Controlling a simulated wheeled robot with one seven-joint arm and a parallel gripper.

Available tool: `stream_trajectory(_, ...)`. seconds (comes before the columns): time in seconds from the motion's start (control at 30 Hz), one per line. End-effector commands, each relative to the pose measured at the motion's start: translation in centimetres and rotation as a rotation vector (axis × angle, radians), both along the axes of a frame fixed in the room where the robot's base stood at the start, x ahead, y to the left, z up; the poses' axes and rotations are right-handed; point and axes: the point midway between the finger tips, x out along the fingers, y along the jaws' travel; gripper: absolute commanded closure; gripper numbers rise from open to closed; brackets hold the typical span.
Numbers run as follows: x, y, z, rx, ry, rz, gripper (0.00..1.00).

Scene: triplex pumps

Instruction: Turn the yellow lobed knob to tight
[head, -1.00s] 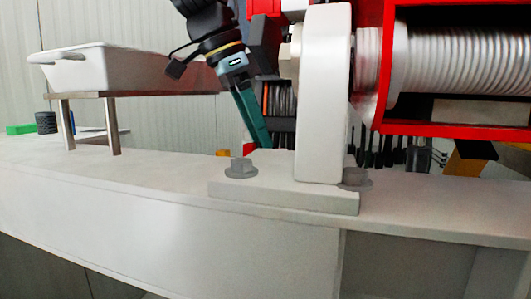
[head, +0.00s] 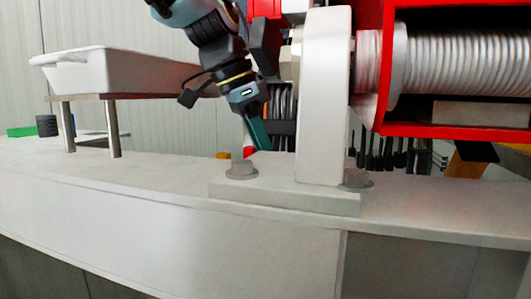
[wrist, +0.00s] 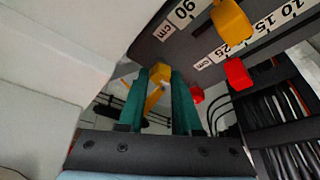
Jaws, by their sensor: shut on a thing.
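In the wrist view a yellow lobed knob (wrist: 160,75) sits between the tips of my gripper's two teal fingers (wrist: 161,82). The fingers are shut on it, one on each side, and hide part of it. A yellow arm or strip shows below the knob between the fingers. In the head view my gripper (head: 259,134) points down behind the white upright, its tips hidden by the base block. The knob itself cannot be made out there.
Another yellow knob (wrist: 231,20) and a red knob (wrist: 238,73) sit by a dark panel with scale labels, close on the right. A white upright (head: 323,100) and bolted base block (head: 285,198) stand beside my arm. A white tray (head: 90,72) stands on legs at left.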

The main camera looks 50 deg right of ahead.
Motion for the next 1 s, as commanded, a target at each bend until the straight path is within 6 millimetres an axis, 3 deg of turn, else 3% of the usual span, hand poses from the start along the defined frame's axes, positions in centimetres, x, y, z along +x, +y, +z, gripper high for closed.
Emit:
stream_trajectory(0.23, 0.00, 0.01, 0.02, 0.000, 0.000, 0.000, 1.00)
stream_trajectory(0.67, 0.05, -0.02, 0.08, 0.001, 0.001, -0.023, 1.00)
stream_trajectory(1.0, 0.27, -0.17, 0.32, 0.002, 0.003, -0.216, 1.00)
